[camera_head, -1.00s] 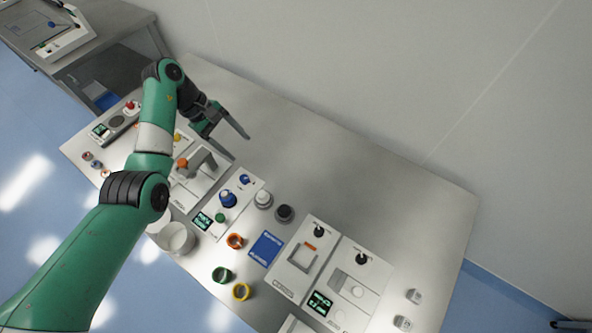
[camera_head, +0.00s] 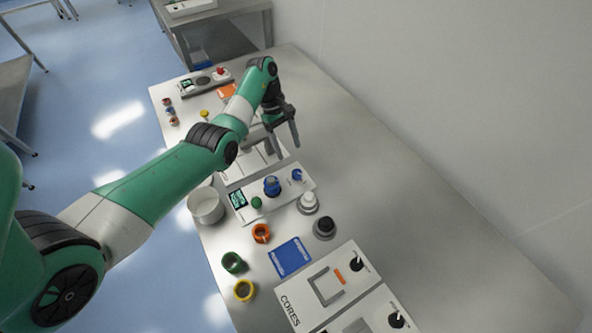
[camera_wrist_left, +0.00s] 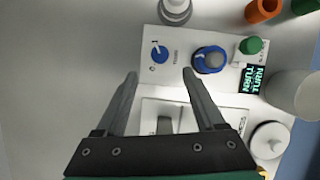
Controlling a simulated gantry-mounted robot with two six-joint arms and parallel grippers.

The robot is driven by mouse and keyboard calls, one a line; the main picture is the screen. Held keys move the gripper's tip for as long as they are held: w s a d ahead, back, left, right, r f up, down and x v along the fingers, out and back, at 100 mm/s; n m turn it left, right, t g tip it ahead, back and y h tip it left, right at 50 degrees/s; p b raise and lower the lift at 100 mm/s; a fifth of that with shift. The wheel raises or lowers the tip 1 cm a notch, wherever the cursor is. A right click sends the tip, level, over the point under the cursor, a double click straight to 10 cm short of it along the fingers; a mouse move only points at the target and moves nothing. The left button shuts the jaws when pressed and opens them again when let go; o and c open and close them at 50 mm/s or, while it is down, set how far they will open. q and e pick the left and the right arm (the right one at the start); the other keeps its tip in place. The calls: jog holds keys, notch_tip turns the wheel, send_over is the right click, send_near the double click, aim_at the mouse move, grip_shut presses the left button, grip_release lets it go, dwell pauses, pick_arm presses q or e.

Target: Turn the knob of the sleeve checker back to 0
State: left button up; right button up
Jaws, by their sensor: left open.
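The sleeve checker (camera_head: 285,200) is a pale box with a small blue knob (camera_head: 297,175), a blue sleeve (camera_head: 272,187) standing on it, a green button (camera_head: 257,203) and a lit display (camera_head: 238,199). In the left wrist view the knob (camera_wrist_left: 159,53) has small marks around it, and its exact setting is hard to read. The display (camera_wrist_left: 252,79) there shows text including "TURN". My left gripper (camera_head: 289,151) is open and empty, just beyond the knob in the head view. In the wrist view its fingertips (camera_wrist_left: 160,74) lie either side of the knob's line, apart from it. My right gripper is not in view.
A white cup (camera_head: 205,205), an orange ring (camera_head: 261,233) and a blue card (camera_head: 289,257) are near. The table's wall side is clear.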

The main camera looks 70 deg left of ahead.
aim_at(297, 172)
pick_arm(q)
jog(key=b+x, duration=0.2)
jog(key=x, duration=0.7)
jog(key=shift+f, duration=0.2)
grip_shut()
